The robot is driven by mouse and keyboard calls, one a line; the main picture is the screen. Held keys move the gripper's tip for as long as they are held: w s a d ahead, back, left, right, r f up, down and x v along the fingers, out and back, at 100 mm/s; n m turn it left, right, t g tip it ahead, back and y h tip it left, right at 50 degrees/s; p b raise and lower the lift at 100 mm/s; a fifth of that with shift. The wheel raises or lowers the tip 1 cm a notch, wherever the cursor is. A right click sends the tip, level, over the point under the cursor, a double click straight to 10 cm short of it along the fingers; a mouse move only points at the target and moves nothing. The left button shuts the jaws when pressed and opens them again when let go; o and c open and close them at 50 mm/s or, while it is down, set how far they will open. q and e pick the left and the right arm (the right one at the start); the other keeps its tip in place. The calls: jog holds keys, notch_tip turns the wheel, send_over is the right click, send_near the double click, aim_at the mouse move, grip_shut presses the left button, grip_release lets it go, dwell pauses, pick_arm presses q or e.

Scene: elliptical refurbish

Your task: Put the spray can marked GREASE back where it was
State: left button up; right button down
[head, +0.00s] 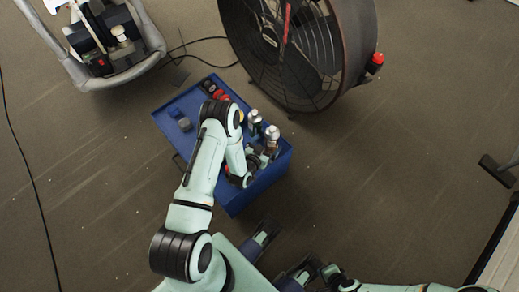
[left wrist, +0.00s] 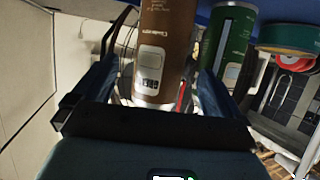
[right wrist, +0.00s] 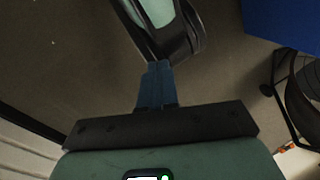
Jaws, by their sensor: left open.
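In the left wrist view a brown can (left wrist: 165,45) with a pale label patch stands between the two fingers of my open left gripper (left wrist: 150,75). I cannot tell whether the fingers touch it. A green can (left wrist: 230,45) is just to its right. Neither label reads clearly as GREASE. In the head view my left gripper (head: 264,153) is at the right side of a blue cart (head: 240,198), beside silver-topped cans (head: 272,131), (head: 254,117). My arm hides part of the cart top. My right gripper (right wrist: 155,85) has its blue fingers together, empty, away from the cart.
Red and black round items (head: 214,90) and a small grey item (head: 184,124) are on the cart's back and left. A big drum fan (head: 300,50) stands close behind the cart. A wheeled machine (head: 105,40) is at upper left, with cables on the floor.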

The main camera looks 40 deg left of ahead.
pick_arm(q)
jog(key=p+v, duration=0.1)
jog(key=v, duration=0.5)
jog(key=shift+s, duration=0.3)
pick_arm(e)
jog(key=shift+s+a+r+g, duration=0.25)
jog(key=shift+s+r, duration=0.2)
jog(key=shift+s, duration=0.15)
jog(key=shift+s+a+r+g, duration=0.15)
jog(key=shift+s+a+r, duration=0.1)
jog(key=shift+s+r, duration=0.25)
pick_arm(q)
jog(key=shift+d+r, duration=0.1)
jog(key=shift+d, duration=0.1)
